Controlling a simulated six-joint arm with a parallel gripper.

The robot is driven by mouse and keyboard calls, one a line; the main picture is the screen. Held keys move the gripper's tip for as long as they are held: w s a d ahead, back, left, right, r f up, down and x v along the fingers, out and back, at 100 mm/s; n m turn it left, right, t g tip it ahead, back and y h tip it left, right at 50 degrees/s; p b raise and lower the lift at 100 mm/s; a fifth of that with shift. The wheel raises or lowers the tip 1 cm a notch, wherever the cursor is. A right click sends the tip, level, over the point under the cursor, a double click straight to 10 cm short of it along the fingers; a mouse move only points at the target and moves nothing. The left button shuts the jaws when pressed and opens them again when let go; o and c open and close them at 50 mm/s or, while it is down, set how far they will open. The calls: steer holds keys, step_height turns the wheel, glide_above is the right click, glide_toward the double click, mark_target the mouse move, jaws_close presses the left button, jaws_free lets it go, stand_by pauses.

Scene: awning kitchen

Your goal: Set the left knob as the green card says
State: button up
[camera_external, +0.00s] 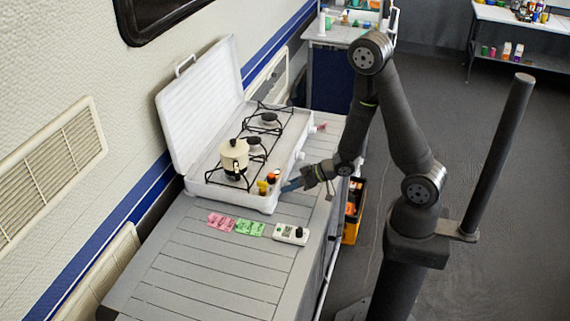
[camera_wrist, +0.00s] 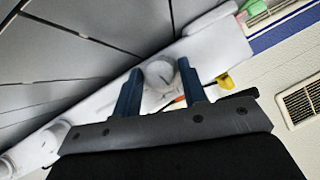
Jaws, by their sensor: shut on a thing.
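The white camping stove (camera_external: 230,197) stands with its lid up on the slatted counter. My gripper (camera_external: 291,186) is at the near end of its front panel. In the wrist view, the blue fingers of my gripper (camera_wrist: 159,88) are closed around a round white knob (camera_wrist: 160,74), the end one of a row. Two more white knobs show further along the panel, one of them here (camera_wrist: 58,131). The green cards (camera_external: 249,228) lie flat on the counter in front of the stove's near end; their writing is too small to read. The knob's setting is not readable.
A cream pot (camera_external: 234,157) sits on a burner. Small yellow and orange items stand on the stove's near corner. The counter's near part is clear.

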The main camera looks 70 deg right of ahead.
steer(key=shift+a+n+h, duration=0.2)
steer(key=shift+n+h, duration=0.7)
steer(key=shift+h, duration=0.2)
steer(key=shift+a+n+h, duration=0.1)
steer(key=shift+n+h, duration=0.9)
steer(key=shift+h, duration=0.3)
steer(key=o, duration=1.6)
steer(key=shift+s+a+r, duration=0.2)
steer(key=shift+s+r, duration=0.85)
steer(key=shift+r, duration=0.15)
steer(key=shift+s+a+r, duration=0.2)
steer(key=shift+s+r, duration=0.8)
steer(key=shift+r, duration=0.15)
steer(key=shift+w+f, duration=0.1)
steer(key=shift+f, duration=0.05)
